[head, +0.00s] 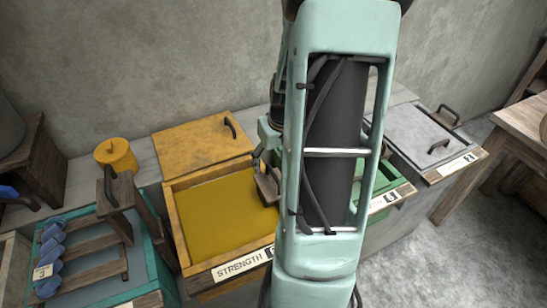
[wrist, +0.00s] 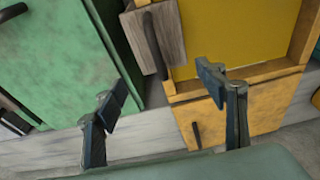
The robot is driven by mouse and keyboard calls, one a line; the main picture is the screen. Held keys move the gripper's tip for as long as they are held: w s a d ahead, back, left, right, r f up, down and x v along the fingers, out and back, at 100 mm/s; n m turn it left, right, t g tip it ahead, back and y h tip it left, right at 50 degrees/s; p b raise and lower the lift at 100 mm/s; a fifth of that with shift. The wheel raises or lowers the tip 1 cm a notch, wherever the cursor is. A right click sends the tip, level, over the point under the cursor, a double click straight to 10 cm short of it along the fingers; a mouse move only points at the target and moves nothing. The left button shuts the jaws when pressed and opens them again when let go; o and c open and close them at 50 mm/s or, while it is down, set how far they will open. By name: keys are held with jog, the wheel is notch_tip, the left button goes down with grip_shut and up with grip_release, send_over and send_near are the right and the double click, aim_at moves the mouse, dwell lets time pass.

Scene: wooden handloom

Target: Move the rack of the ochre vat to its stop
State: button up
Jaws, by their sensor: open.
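The ochre vat (head: 172,225) stands open in the head view, full of flat yellow liquid, with a "STRENGTH" label on its front. The wooden end piece of its rack (head: 267,187) shows at the vat's right side, beside my arm. In the wrist view the rack's wooden block (wrist: 172,42) bears a dark upright handle (wrist: 154,45), between the green lid and the yellow liquid. The rest of the rack is not visible. My gripper (wrist: 167,90) is open and empty, its fingers apart, with the block beyond the gap. In the head view my arm largely hides it.
The ochre lid (head: 200,143) lies behind the vat. A teal vat (head: 83,222) with blue skeins on a rack stands left, a yellow canister (head: 116,155) behind it. The green lid (wrist: 60,60) adjoins the ochre vat; a grey lid (head: 418,135) lies farther right.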

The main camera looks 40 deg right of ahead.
aim_at(274, 173)
jog(key=shift+f+b, duration=1.9)
jog(key=shift+f, duration=0.9)
jog(key=shift+f, duration=0.1)
jog(key=shift+f+b, duration=0.25)
jog(key=shift+b, duration=0.05)
jog(key=shift+c, duration=0.3)
grip_shut()
notch_tip(274, 173, up, 18)
jog(key=p, duration=1.3)
jog(key=shift+w+r, duration=0.15)
jog(key=shift+r, duration=0.05)
jog(key=shift+o, duration=1.2)
grip_release()
